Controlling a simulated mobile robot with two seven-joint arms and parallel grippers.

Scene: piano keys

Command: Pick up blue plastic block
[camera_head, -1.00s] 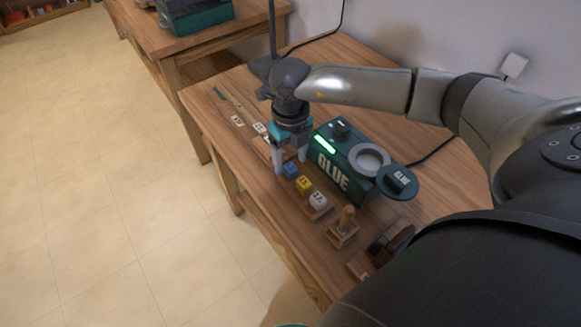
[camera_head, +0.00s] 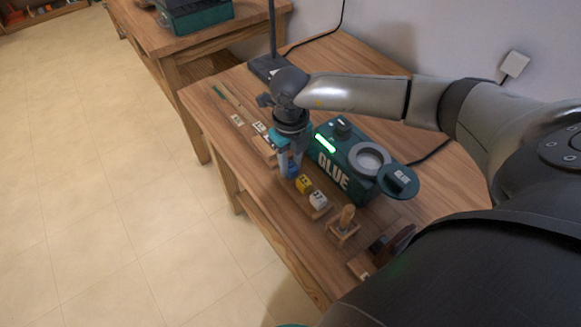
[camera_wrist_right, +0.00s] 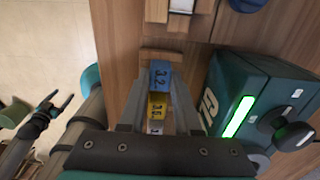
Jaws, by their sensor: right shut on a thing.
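The blue block (camera_head: 293,171) sits at the far end of a short row of blocks on the workbench. My right gripper (camera_head: 289,173) points down over it with a finger on each side, shut on it. In the right wrist view the blue block (camera_wrist_right: 160,75), with digits on its face, shows between the two fingers. The block still appears at tray level; I cannot tell whether it is lifted.
A yellow block (camera_head: 304,184) and a white block (camera_head: 318,199) stand beside it on a wooden tray. The green glue machine (camera_head: 335,172) stands close on the right. A wooden peg stand (camera_head: 345,224) is nearer. White number tiles (camera_head: 237,120) lie farther back.

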